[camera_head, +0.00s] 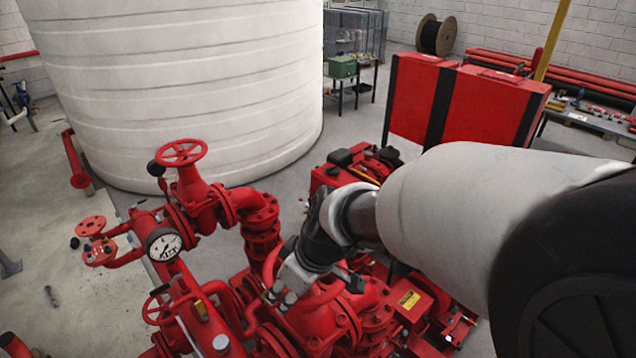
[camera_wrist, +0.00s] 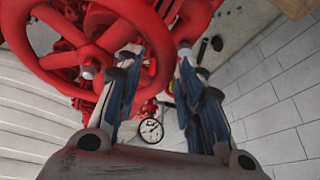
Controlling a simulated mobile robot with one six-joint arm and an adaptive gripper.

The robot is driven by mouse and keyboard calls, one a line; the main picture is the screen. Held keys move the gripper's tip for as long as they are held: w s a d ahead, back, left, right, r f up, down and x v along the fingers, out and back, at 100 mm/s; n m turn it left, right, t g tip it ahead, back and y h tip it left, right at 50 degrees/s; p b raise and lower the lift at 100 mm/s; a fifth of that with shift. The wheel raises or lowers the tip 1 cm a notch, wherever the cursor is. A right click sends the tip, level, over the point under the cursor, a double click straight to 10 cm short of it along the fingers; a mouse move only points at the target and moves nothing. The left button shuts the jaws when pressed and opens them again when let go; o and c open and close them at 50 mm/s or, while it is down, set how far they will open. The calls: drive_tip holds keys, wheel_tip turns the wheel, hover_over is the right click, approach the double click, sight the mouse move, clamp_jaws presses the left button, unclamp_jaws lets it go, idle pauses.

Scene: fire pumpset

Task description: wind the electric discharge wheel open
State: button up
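In the wrist view a large red spoked handwheel (camera_wrist: 100,45) fills the upper left. My gripper (camera_wrist: 158,58) has its two blue-padded fingers apart, with the right part of the wheel's rim appearing between them. The left finger overlaps the inside of the rim and the right finger is outside it; contact cannot be told. In the head view my gripper (camera_head: 280,288) is low among the red pump pipes and hides most of what is at its tips. Other red handwheels stand at upper left (camera_head: 181,153) and lower left (camera_head: 158,306). No label shows which is the electric discharge wheel.
A pressure gauge (camera_head: 164,245) stands left of my gripper; a gauge also shows in the wrist view (camera_wrist: 152,131). A white tank (camera_head: 190,90) and red cabinets (camera_head: 470,105) stand behind. Pipes crowd my gripper. Floor at left is mostly clear.

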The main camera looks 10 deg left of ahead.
clamp_jaws()
idle(0.4)
